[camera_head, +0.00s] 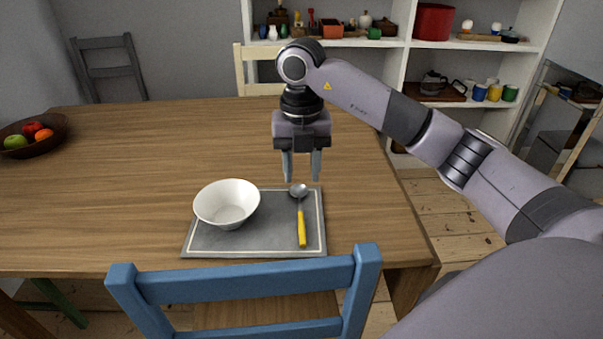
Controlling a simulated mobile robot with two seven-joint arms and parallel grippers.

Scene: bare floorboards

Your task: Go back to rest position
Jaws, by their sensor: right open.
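My right gripper (301,166) points down above the back right part of a grey placemat (270,243) on the wooden table. Its two fingers are apart with nothing between them. A spoon (301,222) with a yellow handle and a metal bowl lies on the right side of the placemat, its metal end just below the fingertips. Whether the fingertips touch it is hard to tell. A white bowl (227,203) stands upright on the left side of the placemat. My right arm reaches in from the right. My left gripper is not in view.
A blue chair (245,283) stands at the table's near edge, in front of the placemat. A dark fruit bowl (45,136) is at the far left. A pale chair (262,72) and white shelves (395,67) stand behind. The table's left middle (130,180) is clear.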

